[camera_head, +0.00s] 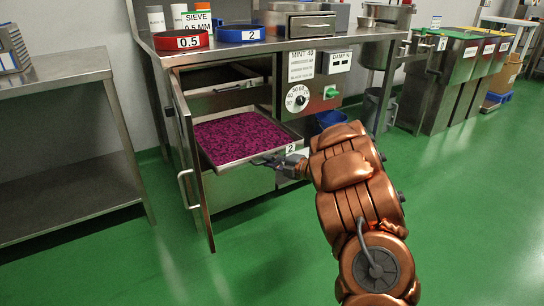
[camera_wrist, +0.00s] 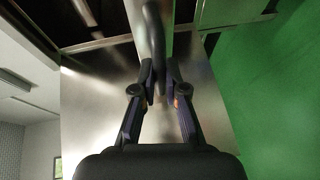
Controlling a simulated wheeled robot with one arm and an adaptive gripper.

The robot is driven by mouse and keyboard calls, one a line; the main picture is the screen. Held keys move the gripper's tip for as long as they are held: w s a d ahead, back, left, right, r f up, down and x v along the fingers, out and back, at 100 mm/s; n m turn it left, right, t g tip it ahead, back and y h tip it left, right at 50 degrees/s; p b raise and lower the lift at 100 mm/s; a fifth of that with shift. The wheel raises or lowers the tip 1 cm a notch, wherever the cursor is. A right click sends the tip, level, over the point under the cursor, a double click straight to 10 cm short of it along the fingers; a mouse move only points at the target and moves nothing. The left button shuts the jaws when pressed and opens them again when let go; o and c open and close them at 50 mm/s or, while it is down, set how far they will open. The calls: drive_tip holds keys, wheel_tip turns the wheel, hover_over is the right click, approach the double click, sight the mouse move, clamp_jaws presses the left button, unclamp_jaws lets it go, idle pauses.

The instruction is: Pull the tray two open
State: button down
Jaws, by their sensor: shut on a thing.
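Tray two (camera_head: 235,161), a shallow metal tray labelled "2" and filled with purple-magenta material, extends partly out of the open cabinet in the head view. My gripper (camera_head: 274,161) is at its front edge, just left of and below the "2" label. In the wrist view, my gripper (camera_wrist: 159,82) is shut on a dark, narrow handle-like bar (camera_wrist: 152,35), with a finger on each side. The bar appears to be the tray's handle. The tray's back end is hidden inside the cabinet.
The cabinet door (camera_head: 189,150) stands open left of the tray, close to its side. The control panel (camera_head: 304,92) with a dial is right of the opening. A steel bench (camera_head: 65,75) stands left. Green floor (camera_head: 250,255) is clear in front.

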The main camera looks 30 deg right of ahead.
drive_tip(key=shift+s, duration=1.2)
drive_tip(key=c, duration=1.2)
unclamp_jaws()
drive_tip(key=v, duration=1.2)
